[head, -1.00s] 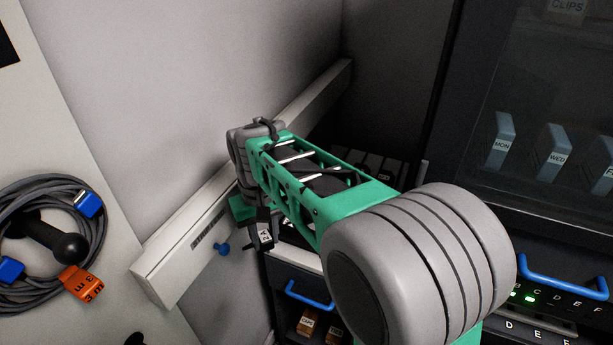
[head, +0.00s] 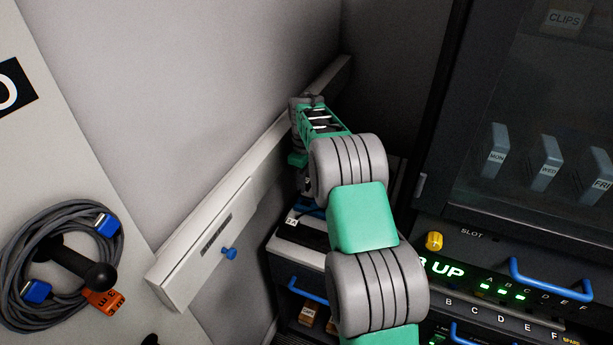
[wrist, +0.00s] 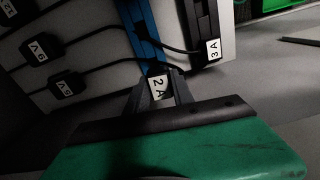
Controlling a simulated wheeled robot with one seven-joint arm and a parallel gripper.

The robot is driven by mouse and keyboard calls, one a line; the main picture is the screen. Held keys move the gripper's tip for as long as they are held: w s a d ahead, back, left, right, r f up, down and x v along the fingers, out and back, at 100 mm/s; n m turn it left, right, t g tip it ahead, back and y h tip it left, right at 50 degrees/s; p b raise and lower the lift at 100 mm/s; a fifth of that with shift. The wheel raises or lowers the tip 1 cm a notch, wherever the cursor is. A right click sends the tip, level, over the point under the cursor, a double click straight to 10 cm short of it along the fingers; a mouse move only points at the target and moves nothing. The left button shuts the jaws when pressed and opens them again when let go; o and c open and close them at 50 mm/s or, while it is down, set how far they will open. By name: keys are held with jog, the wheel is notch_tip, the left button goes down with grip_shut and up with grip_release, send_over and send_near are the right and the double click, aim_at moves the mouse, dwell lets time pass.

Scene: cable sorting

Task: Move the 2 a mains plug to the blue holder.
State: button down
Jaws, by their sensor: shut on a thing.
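The mains plug labelled 2 A (wrist: 159,88) is between the fingertips of my gripper (wrist: 160,95), which is shut on it in the wrist view. Its dark cable runs up and to the left. The blue holder (wrist: 143,32) is a long blue strip just beyond the plug, and the plug is close to its near end. I cannot tell whether they touch. In the head view my arm hides most of the gripper and the plug; a small blue piece (head: 316,212) shows below the wrist.
Beside the blue holder, a plug labelled 3 A (wrist: 213,50) sits at the end of a black strip. Several black adapters with cables, one marked 6V (wrist: 35,52), lie to the left.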

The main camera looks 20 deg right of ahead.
jog(key=shift+n, duration=0.5)
jog(key=shift+w+d+f+b, duration=0.2)
jog(key=shift+f+b, duration=0.15)
jog(key=shift+f, duration=0.6)
jog(key=shift+w+d+f+b, duration=0.2)
jog(key=shift+f+b, duration=0.15)
jog(key=shift+f, duration=0.55)
jog(key=shift+w+d+f+b, duration=0.1)
jog(key=shift+w+f+b, duration=0.2)
jog(key=shift+f, duration=0.65)
jog(key=shift+s+f+b, duration=0.1)
jog(key=shift+f+b, duration=1.1)
jog(key=shift+f, duration=0.35)
dwell(0.5)
jog(key=c, duration=1)
grip_release()
jog(key=shift+o, duration=0.3)
jog(key=o, duration=0.4)
